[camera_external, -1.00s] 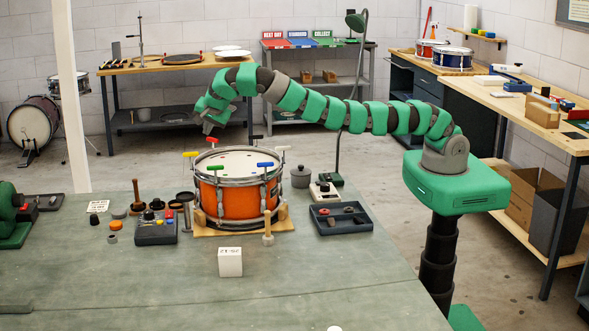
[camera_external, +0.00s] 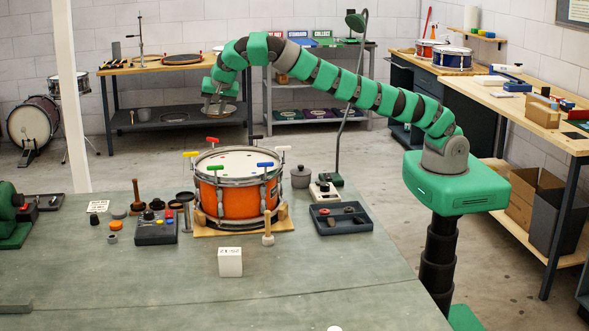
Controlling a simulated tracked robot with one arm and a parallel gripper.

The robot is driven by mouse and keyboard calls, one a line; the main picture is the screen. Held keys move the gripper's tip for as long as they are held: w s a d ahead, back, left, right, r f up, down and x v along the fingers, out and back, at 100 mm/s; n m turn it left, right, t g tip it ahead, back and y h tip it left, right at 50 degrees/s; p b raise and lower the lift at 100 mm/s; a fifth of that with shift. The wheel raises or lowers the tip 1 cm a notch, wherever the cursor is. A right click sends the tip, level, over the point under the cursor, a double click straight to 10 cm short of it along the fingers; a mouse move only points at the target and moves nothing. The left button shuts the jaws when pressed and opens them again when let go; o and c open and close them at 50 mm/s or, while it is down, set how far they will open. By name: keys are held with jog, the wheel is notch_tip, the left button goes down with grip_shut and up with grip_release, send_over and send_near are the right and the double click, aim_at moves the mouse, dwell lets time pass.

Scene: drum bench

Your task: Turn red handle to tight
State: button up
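An orange snare drum (camera_external: 236,198) with a white head stands on a wooden base on the bench. T-shaped handles in several colours stand up around its rim. The red handle (camera_external: 212,140) is at the back left of the rim, its bar lying roughly left to right in the picture. My gripper (camera_external: 215,112) hangs pointing down above the red handle in the picture, with a visible gap between them. It looks empty, but its fingers are small and blend with the shelf behind, so I cannot tell how far they are apart.
Yellow (camera_external: 190,154), green (camera_external: 215,167), blue (camera_external: 265,164), white (camera_external: 283,148) and black (camera_external: 257,137) handles share the rim. A control box (camera_external: 156,228) stands left of the drum, a dark tray (camera_external: 341,226) right. The front of the bench (camera_external: 150,285) is mostly clear.

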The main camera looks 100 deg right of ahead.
aim_at(212, 140)
jog(key=d+f+n+y, duration=0.1)
jog(key=d+f+n, duration=0.1)
jog(key=f+n, duration=0.1)
jog(key=d+f+n+y+b, duration=0.1)
jog(key=d+f+n, duration=0.1)
jog(key=f, duration=0.3)
jog(key=w+d+f+n+y, duration=0.1)
jog(key=d+f+n, duration=0.1)
jog(key=f+n, duration=0.2)
jog(key=shift+d+f+n, duration=0.3)
jog(key=shift+f, duration=0.25)
jog(key=shift+c, duration=0.3)
grip_shut()
